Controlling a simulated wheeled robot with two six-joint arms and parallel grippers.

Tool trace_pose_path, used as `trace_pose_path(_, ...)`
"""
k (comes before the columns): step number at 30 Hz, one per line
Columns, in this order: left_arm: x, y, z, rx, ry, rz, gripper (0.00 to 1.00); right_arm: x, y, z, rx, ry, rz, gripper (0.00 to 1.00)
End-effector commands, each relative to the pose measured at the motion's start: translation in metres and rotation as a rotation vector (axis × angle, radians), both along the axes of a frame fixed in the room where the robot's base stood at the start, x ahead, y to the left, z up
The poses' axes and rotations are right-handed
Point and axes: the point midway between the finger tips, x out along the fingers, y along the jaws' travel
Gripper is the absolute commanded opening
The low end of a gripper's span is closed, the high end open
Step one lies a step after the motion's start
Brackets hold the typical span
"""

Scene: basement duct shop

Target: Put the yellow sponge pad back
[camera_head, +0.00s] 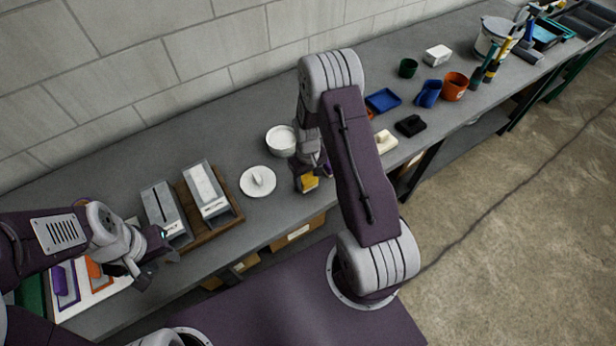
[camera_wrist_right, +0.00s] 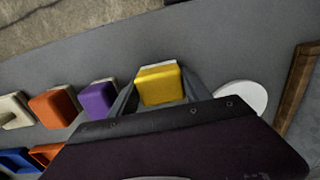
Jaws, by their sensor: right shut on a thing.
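The yellow sponge pad (camera_head: 309,183) is between the fingers of my right gripper (camera_head: 307,178), over the front part of the grey bench. In the right wrist view the yellow pad (camera_wrist_right: 160,85) shows between both fingers of the right gripper (camera_wrist_right: 160,92), with a pale layer along its far edge. I cannot tell whether it touches the bench. My left gripper (camera_head: 150,268) is over the left end of the bench, fingers apart and empty. Below it, a white board (camera_head: 88,300) bears a purple patch (camera_head: 66,284) and an orange patch (camera_head: 97,274), partly hidden by my arm.
A white round lid (camera_head: 257,181) and white pot (camera_head: 281,140) stand left of the right gripper. Purple (camera_wrist_right: 98,100), orange (camera_wrist_right: 52,108) and beige (camera_wrist_right: 14,111) pads line the other side.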

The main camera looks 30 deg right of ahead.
Motion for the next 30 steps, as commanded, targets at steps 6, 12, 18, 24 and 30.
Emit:
trace_pose_path(6, 0.0, 0.0, 0.0, 0.0, 0.0, 0.0, 0.36, 0.0, 0.0, -0.001, 0.0, -0.001, 0.0, 0.18)
trace_pose_path(12, 0.0, 0.0, -0.003, 0.0, 0.0, 0.0, 0.36, 0.0, 0.0, -0.005, 0.0, -0.001, 0.0, 0.67)
trace_pose_path(18, 0.0, 0.0, -0.003, 0.0, 0.0, 0.0, 0.36, 0.0, 0.0, -0.004, 0.0, -0.001, 0.0, 0.78)
trace_pose_path(24, 0.0, 0.0, 0.002, 0.0, 0.0, 0.0, 0.36, 0.0, 0.0, 0.001, 0.0, -0.002, 0.0, 0.78)
trace_pose_path(30, 0.0, 0.0, -0.008, 0.0, 0.0, 0.0, 0.36, 0.002, -0.001, 0.033, -0.001, -0.008, 0.0, 0.78)
